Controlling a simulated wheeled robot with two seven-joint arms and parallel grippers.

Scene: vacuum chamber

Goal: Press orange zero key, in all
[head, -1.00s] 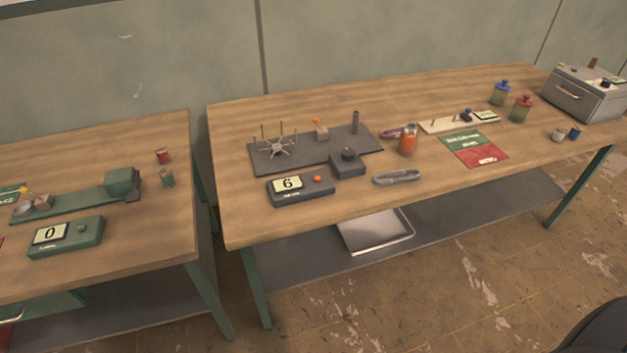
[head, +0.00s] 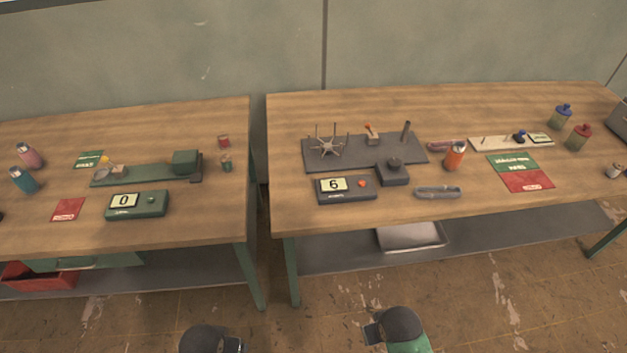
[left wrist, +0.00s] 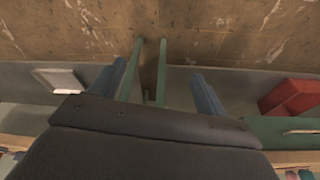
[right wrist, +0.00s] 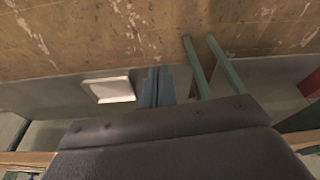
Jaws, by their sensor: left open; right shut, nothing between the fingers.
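The orange key (head: 362,184) is a small round button on a dark grey counter box (head: 346,190) on the right table, beside a display (head: 334,185) that reads 6. A green box (head: 138,204) on the left table reads 0 and has a green button (head: 151,199). In the left wrist view my left gripper (left wrist: 162,75) is open and empty, its blue fingers wide apart. In the right wrist view my right gripper (right wrist: 158,72) is shut with nothing in it. Both wrist views look down at the floor and lower shelves, away from the key. The fingertips do not show in the head view.
Behind the counter box lies a dark plate (head: 350,152) with a spoked rotor (head: 327,146). A gap separates the two tables. The front edge (head: 400,225) is clear.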

